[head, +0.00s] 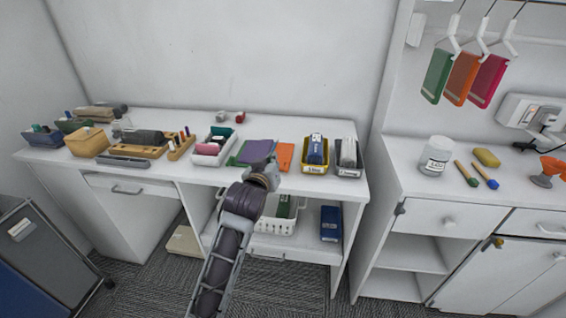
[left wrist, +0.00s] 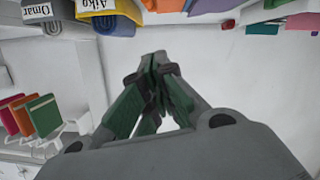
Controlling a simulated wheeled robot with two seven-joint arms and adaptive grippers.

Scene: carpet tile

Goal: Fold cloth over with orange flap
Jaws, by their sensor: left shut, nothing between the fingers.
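A flat cloth lies on the white desk in the head view. It has a purple part (head: 258,151) in the middle, an orange flap (head: 286,157) on its right and a green strip at its left, partly behind my gripper. My left gripper (head: 269,168) is at the desk's front edge, in front of the purple part and left of the orange flap. It is shut and empty. In the left wrist view its green-padded fingers (left wrist: 158,65) meet at the tips, and an orange piece (left wrist: 158,5) shows at the top edge. My right gripper is not in view.
Right of the flap stand a yellow bin (head: 315,169) and a grey bin (head: 348,171). Left stands a white bin (head: 213,158) with pink and teal items. A white basket (head: 278,225) is on the shelf below.

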